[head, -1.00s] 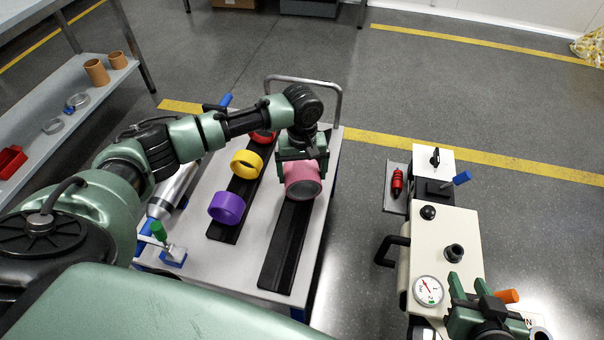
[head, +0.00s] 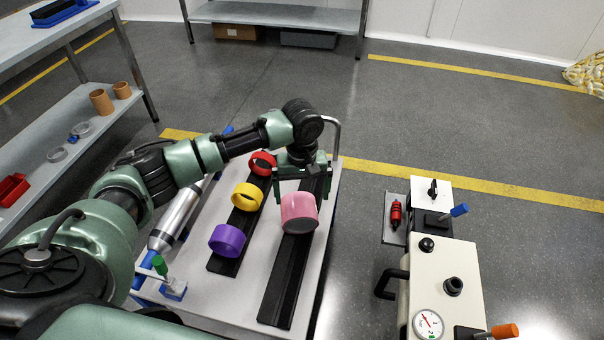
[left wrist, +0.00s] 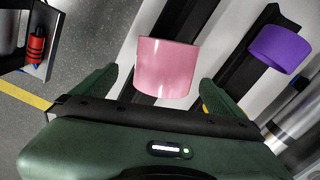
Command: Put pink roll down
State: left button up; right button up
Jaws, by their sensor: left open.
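The pink roll (head: 299,212) rests on the right black rail (head: 291,262) of the cart. My left gripper (head: 300,186) is open just behind the roll in the head view, with its arm reaching over the cart. In the left wrist view the pink roll (left wrist: 168,68) lies between and ahead of the two green fingers (left wrist: 158,88), with gaps on both sides. My right gripper is not in view.
On the left black rail (head: 238,226) sit a purple roll (head: 227,240), a yellow roll (head: 247,196) and a red roll (head: 262,163). A cream machine (head: 449,283) with knobs and a gauge stands to the right, past a strip of floor.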

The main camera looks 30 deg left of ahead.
pick_arm(q)
notch_tip(320, 180, up, 4)
jog(key=shift+f+p, duration=0.15)
jog(key=shift+p, duration=0.35)
jog(key=shift+r, duration=0.95)
jog(key=shift+d+p, duration=0.1)
jog(key=shift+p, duration=0.2)
jog(key=s+d+f+m+t+h, duration=0.1)
jog(key=s+d+f+m, duration=0.3)
jog(key=s+d, duration=0.3)
jog(key=s+d+f+m+t+h, duration=0.1)
jog(key=s+d+f+m+h, duration=0.1)
jog(key=s+d+f+m, duration=0.4)
jog(key=s+a+r+y, duration=0.1)
jog(key=s+a, duration=0.3)
jog(key=s, duration=0.3)
jog(key=s+a+r+n+t+y, duration=0.1)
jog(key=s+a, duration=0.2)
jog(key=s, duration=0.3)
jog(key=shift+s+a+t+y, duration=0.3)
jog(key=shift+s+a+y, duration=0.05)
jog(key=shift+s+y, duration=0.05)
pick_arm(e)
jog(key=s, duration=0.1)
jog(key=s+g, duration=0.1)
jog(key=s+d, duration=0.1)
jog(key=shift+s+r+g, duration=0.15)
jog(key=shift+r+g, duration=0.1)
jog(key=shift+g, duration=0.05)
